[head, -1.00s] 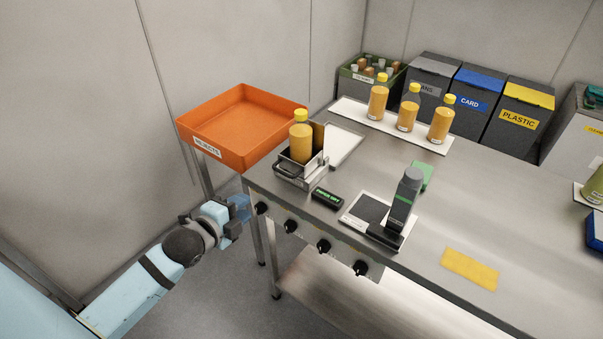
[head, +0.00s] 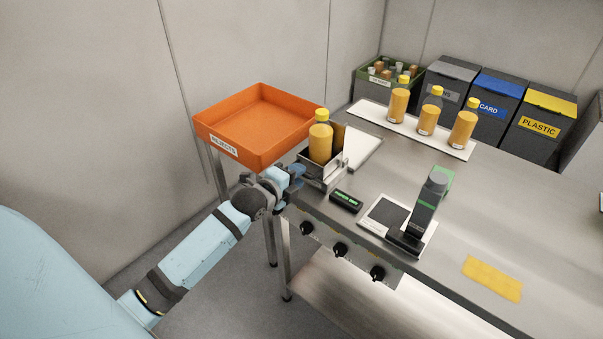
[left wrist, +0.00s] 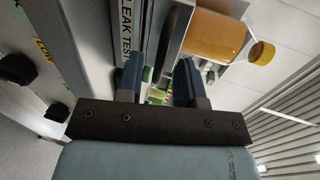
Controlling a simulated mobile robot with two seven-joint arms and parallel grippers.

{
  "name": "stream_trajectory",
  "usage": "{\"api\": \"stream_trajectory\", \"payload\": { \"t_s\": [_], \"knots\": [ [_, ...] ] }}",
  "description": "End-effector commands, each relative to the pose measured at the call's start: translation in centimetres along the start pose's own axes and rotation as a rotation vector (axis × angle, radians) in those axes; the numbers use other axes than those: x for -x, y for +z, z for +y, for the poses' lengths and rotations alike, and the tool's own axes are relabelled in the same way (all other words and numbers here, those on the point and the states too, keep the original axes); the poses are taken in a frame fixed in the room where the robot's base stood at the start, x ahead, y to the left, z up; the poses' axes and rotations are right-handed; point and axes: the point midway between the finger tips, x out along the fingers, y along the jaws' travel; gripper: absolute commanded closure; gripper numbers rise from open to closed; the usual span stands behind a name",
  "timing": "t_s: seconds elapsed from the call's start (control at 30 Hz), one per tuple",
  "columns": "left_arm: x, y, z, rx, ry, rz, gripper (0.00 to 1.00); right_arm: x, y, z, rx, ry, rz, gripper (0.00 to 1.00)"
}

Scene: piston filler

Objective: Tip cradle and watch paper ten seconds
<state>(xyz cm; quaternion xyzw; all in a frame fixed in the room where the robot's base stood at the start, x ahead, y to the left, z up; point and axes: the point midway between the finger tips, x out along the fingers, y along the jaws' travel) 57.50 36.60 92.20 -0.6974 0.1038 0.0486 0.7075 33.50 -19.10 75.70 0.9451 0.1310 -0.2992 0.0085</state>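The cradle (head: 322,172) is a metal holder at the table's left corner, with a bottle (head: 320,143) of orange liquid and yellow cap upright in it. My left gripper (head: 297,172) is at the cradle's near left side, over its handle area. In the left wrist view my left gripper (left wrist: 160,85) has its fingers apart, with the dark handle bar (left wrist: 175,42) just beyond and between them; contact is unclear. The bottle also shows there (left wrist: 215,38), beside "LEAK TEST" lettering. A small black display (head: 346,201) reads "PAPER DRY" in green. My right gripper is out of view.
An orange rejects tray (head: 240,152) stands left of the cradle. A white-floored tray (head: 362,150) lies right of it. A grey-green device (head: 425,210) stands on the table. Several knobs line the front edge. Three bottles stand on a white strip (head: 370,115) at the back.

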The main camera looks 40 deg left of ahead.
Motion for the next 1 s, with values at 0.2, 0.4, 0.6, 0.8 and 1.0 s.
{"api": "stream_trajectory", "payload": {
  "t_s": [0.2,0.4,0.6,0.8,1.0],
  "knots": [
    [-2.0,0.0,0.0,0.002,0.000,0.000,0.66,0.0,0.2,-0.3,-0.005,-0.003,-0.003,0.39],
    [-2.3,0.0,0.0,0.001,0.000,0.000,0.66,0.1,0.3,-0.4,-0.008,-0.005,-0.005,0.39],
    [-2.3,0.0,0.0,0.001,0.000,0.000,0.84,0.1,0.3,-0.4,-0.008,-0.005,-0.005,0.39],
    [-2.3,0.0,0.0,0.001,0.000,0.000,1.00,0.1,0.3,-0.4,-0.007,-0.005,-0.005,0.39],
    [-2.4,0.0,-0.2,0.000,0.007,0.000,1.00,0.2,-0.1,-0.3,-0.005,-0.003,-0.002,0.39]
  ]
}}
